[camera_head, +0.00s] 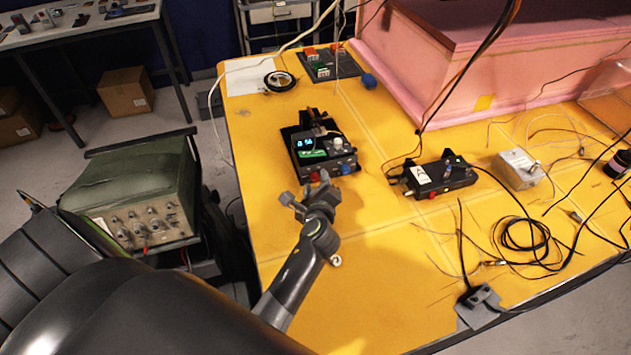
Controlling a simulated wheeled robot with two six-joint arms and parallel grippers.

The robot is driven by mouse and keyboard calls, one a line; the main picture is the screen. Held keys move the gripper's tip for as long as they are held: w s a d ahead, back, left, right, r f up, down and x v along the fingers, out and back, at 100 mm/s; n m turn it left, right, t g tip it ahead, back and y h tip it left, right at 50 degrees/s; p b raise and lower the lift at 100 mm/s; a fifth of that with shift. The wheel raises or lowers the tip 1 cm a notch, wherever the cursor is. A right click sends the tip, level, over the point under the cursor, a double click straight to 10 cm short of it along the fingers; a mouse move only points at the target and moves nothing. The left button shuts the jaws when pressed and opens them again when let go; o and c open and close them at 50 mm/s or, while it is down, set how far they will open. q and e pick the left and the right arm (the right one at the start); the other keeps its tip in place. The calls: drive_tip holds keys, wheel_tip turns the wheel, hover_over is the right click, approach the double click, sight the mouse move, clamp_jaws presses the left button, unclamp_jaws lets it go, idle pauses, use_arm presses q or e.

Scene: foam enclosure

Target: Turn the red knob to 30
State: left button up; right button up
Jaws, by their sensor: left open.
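A small black device (322,152) with a lit blue display sits on the yellow table. The display digits are too small to read for sure. The red knob (315,177) is on the device's near side, with a blue knob (347,168) to its right. A pale knob (337,143) is on its top. My left gripper (304,192) is open just in front of the red knob, and partly covers that side. I cannot tell whether it touches the knob. My right gripper is not in view.
A black box (440,176) and a white box (519,168) stand to the right among loose cables. A pink foam block (470,70) stands at the back. A green instrument (135,190) is left of the yellow table (375,285). The front middle of the table is clear.

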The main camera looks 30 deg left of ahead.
use_arm(q)
drive_tip(key=shift+c, duration=0.5)
clamp_jaws()
drive_tip(key=shift+r+m+p, duration=0.25)
drive_tip(key=shift+m+p, duration=0.05)
drive_tip(key=shift+p, duration=0.6)
drive_tip(key=m+g+p, duration=0.1)
drive_tip(key=m+p, duration=0.1)
drive_tip(key=p, duration=0.2)
drive_tip(key=shift+w+d+r+g+y+p, duration=0.1)
drive_tip(key=shift+d+g+y+p, duration=0.05)
drive_tip(key=shift+g+y+p, duration=0.25)
drive_tip(key=shift+f+m+g+y+p, duration=0.2)
drive_tip(key=shift+m+g+y+p, duration=0.25)
drive_tip(key=shift+m+p, duration=0.6)
